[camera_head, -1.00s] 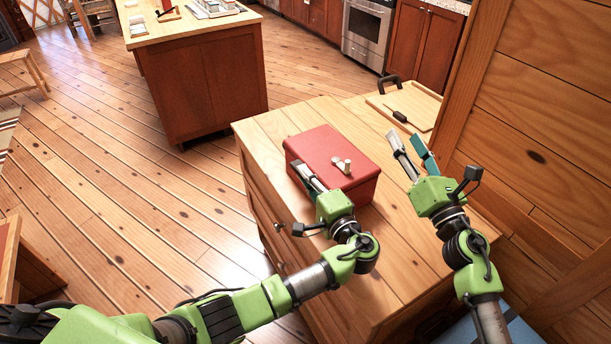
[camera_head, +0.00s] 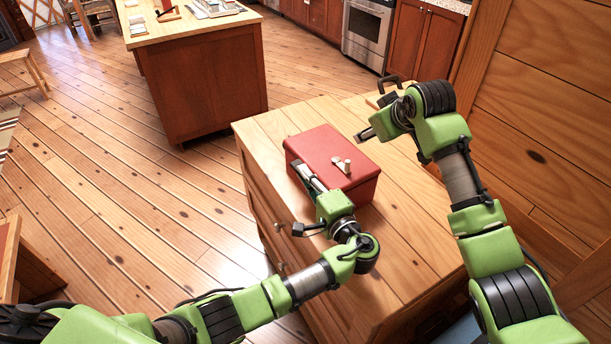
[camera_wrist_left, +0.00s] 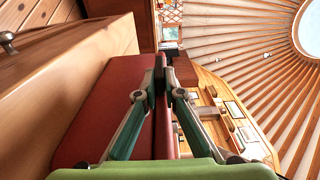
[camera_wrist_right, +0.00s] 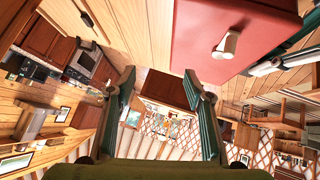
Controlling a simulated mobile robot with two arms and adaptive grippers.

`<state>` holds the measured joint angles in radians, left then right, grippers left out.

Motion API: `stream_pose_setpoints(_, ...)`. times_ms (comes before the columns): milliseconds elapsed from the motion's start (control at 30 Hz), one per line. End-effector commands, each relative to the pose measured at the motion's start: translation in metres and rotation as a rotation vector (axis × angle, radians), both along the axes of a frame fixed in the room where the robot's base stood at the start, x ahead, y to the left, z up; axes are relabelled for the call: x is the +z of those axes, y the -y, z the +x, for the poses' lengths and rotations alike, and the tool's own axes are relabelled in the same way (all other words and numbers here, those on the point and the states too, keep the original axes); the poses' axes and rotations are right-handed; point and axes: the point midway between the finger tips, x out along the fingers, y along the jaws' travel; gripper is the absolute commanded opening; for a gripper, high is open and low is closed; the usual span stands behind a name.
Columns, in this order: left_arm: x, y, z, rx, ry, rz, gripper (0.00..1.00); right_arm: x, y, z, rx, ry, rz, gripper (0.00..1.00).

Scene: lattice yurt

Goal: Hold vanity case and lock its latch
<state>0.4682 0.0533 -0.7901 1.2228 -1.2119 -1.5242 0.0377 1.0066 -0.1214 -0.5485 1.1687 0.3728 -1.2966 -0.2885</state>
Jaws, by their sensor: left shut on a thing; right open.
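The vanity case (camera_head: 322,148) is a red box, closed, on the wooden cabinet top. A pale latch knob (camera_head: 347,165) sits on its upper face; the latch also shows in the right wrist view (camera_wrist_right: 227,44). My left gripper (camera_head: 308,176) is shut on the case's near left edge; in the left wrist view its fingers (camera_wrist_left: 161,75) meet at the red case (camera_wrist_left: 104,100). My right gripper (camera_head: 366,135) is beyond the case's far right corner, pointing left, apart from the case. In the right wrist view its fingers (camera_wrist_right: 160,80) are spread and empty. Its fingertips are partly hidden in the head view.
The wooden cabinet top (camera_head: 400,235) is clear in front and to the right of the case. A wooden board behind is mostly hidden by my right arm. A wood-panelled wall (camera_head: 545,120) stands close on the right. A kitchen island (camera_head: 205,85) stands farther back.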

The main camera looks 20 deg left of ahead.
Motion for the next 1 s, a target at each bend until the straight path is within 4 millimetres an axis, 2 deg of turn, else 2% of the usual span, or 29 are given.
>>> stream_pose_setpoints(33, -0.007, 0.000, -0.002, 0.000, -0.015, -0.004, 0.00, 0.002, -0.011, -0.013, 0.008, -0.070, 0.023, 0.47)
stream_pose_setpoints(100, -0.007, 0.000, -0.002, 0.000, -0.015, -0.004, 0.00, 0.003, -0.023, -0.031, 0.020, -0.157, 0.047, 0.47)
stream_pose_setpoints(200, -0.007, 0.000, -0.002, 0.000, -0.015, -0.004, 0.00, 0.005, -0.033, -0.049, 0.029, -0.244, 0.064, 0.47)
stream_pose_setpoints(300, -0.007, 0.000, -0.002, 0.000, -0.015, -0.004, 0.00, 0.005, -0.038, -0.059, 0.036, -0.290, 0.070, 0.47)
stream_pose_setpoints(467, -0.007, 0.000, -0.003, 0.001, -0.015, -0.004, 0.00, -0.005, -0.039, -0.063, 0.037, -0.309, 0.073, 0.47)
stream_pose_setpoints(800, -0.007, 0.000, -0.003, 0.001, -0.015, -0.004, 0.00, -0.047, -0.039, -0.063, 0.038, -0.305, 0.073, 0.47)
stream_pose_setpoints(1000, -0.007, 0.000, -0.003, 0.001, -0.015, -0.004, 0.00, -0.061, -0.039, -0.062, 0.038, -0.303, 0.073, 0.47)
